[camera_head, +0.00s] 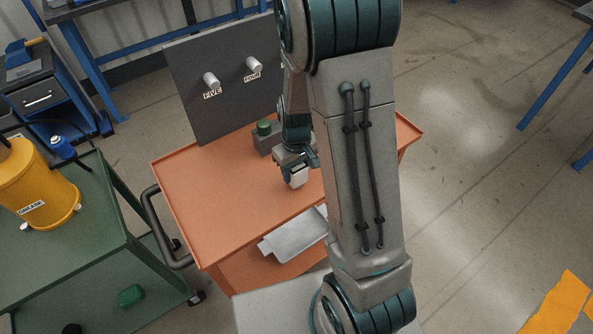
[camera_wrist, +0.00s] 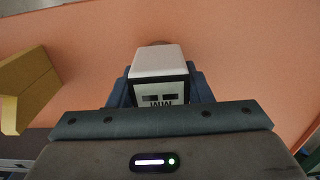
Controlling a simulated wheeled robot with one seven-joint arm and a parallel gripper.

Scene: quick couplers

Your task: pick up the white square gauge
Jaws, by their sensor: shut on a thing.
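The white square gauge (camera_wrist: 158,62) is a pale block with a dark-framed face in the wrist view. It sits between the two blue fingers of my gripper (camera_wrist: 160,92), which is shut on it. In the head view the gauge (camera_head: 298,180) shows as a small white shape at the tip of my gripper (camera_head: 296,168), over the orange cart top (camera_head: 225,205). I cannot tell whether it touches the cart top. My arm hides part of the cart's right side.
A grey panel (camera_head: 190,105) with white fittings labelled FIVE and FOUR stands at the cart's back. A grey block with a green knob (camera_head: 263,128) is behind my gripper. A metal tray (camera_head: 295,236) is at the front. A yellow block (camera_wrist: 28,85) is at the wrist view's left.

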